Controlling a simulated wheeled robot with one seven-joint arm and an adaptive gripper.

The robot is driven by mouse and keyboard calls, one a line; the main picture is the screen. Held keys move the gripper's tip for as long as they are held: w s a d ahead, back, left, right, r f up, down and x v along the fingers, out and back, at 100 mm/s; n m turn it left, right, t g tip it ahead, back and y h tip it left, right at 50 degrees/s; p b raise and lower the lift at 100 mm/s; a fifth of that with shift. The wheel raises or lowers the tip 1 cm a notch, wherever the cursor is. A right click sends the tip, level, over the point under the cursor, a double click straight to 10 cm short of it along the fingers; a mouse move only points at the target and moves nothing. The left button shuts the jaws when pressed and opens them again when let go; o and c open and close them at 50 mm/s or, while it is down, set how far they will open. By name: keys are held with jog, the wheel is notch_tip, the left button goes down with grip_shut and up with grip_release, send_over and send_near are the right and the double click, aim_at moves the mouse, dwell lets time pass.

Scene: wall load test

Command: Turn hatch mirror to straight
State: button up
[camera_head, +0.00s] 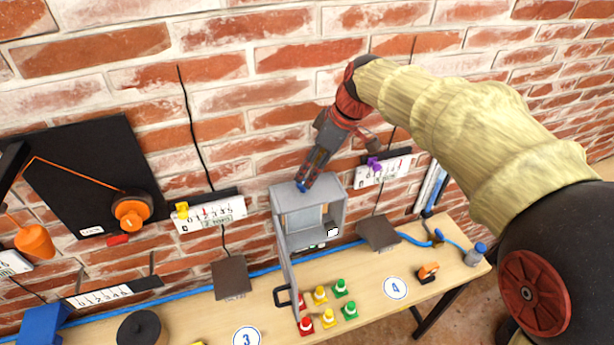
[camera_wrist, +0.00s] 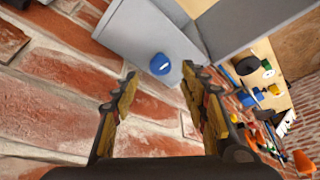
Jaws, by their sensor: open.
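A grey box (camera_head: 337,194) is fixed to the brick wall with its door (camera_head: 288,262) swung open toward the front, a black handle on it. A blue knob (camera_wrist: 160,63) with a small white mark sits on the box's top in the wrist view. My gripper (camera_head: 304,183) comes down from above at the box's top and hides most of the knob in the head view. In the wrist view my gripper (camera_wrist: 159,76) is open, with the knob beyond and between its fingertips, apparently untouched. A small white item (camera_head: 332,231) shows inside the box; I cannot make out a mirror clearly.
The wooden table (camera_head: 375,290) below holds several red, yellow and green cone-like pieces (camera_head: 322,293) before the open door. Brown plates (camera_head: 231,277) flank the box. White scales (camera_head: 209,215) hang on the wall at both sides. A black panel (camera_head: 82,170) is at left.

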jog(key=v, duration=0.7)
jog(key=shift+r, duration=0.15)
jog(key=s+d+f+m+t+h+b, duration=0.1)
jog(key=s+d+f+m+b, duration=0.3)
jog(key=s+f, duration=0.3)
jog(key=s+d+f+m+t+h+b, duration=0.1)
jog(key=s+d+f+m+b, duration=0.3)
jog(key=s+f, duration=0.3)
jog(key=s+d+f+m+t+h+b, duration=0.1)
jog(key=s+d+f+m+h+b, duration=0.1)
jog(key=s+d+f+m+b, duration=0.2)
jog(key=s+f+b, duration=0.1)
jog(key=s+f, duration=0.2)
jog(key=s, duration=0.5)
jog(key=shift+d+f, duration=0.1)
jog(key=shift+c, duration=0.3)
dwell(0.6)
